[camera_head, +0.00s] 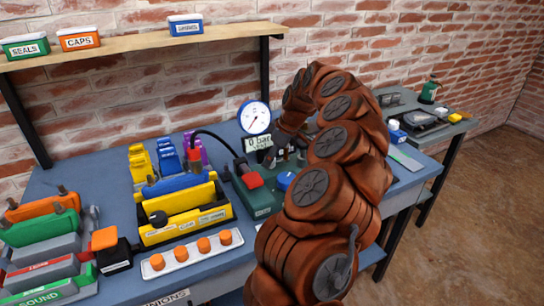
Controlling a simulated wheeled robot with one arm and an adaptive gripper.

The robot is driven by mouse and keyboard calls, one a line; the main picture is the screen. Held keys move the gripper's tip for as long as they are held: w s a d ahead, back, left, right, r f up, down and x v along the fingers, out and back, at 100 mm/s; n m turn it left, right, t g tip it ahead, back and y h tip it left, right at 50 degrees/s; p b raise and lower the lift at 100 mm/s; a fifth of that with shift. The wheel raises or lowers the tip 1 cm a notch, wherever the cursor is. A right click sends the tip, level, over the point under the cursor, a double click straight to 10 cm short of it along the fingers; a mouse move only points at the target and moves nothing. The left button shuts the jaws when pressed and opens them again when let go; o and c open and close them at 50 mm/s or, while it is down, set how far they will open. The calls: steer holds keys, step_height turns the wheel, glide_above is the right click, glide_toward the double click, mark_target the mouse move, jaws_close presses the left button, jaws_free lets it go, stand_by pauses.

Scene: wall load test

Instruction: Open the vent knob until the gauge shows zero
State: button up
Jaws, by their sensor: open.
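The round white gauge (254,117) with a blue rim stands at the back of the bench. A small sign below it (258,142) seems to read "0 bar"; the needle is too small to read exactly. In front is a dark green unit (256,203) with a red block-shaped part (254,180) and a round blue knob (286,180). I cannot tell which is the vent knob. My gripper (284,157) is open behind the unit's right part, close to the gauge. My rusty-brown arm hides part of it and the unit's right side.
A black hose (215,136) arches left of the unit. A yellow holder (186,226), a white strip with orange knobs (196,253) and several coloured clamps stand left. A shelf (130,44) holds labelled boxes above. A second table (452,136) stands at the right.

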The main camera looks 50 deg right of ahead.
steer(key=v, duration=1.2)
stand_by(0.5)
steer(key=w+a+r+n+g+p, duration=0.1)
steer(key=a+r+p, duration=0.15)
steer(key=a, duration=0.85)
steer(key=w+a+r+p, duration=0.1)
steer(key=a+r, duration=0.3)
steer(key=a, duration=0.7)
steer(key=s+a+g+p, duration=0.2)
steer(key=s+a, duration=0.5)
steer(key=a, duration=0.4)
steer(key=s+a+f+m+g+p, duration=0.1)
steer(key=s+a+f+m, duration=0.1)
steer(key=s, duration=0.5)
steer(key=s+a+f+m+g+h+p, duration=0.1)
steer(key=s+a+f+m, duration=0.1)
steer(key=s, duration=0.4)
steer(key=s+a+f+m+p, duration=0.1)
steer(key=s+a+f+p, duration=0.1)
steer(key=s, duration=0.5)
steer(key=shift+s+a+f+m+g+h, duration=0.15)
steer(key=shift+s+f+m+g+h, duration=0.25)
steer(key=shift+f, duration=0.5)
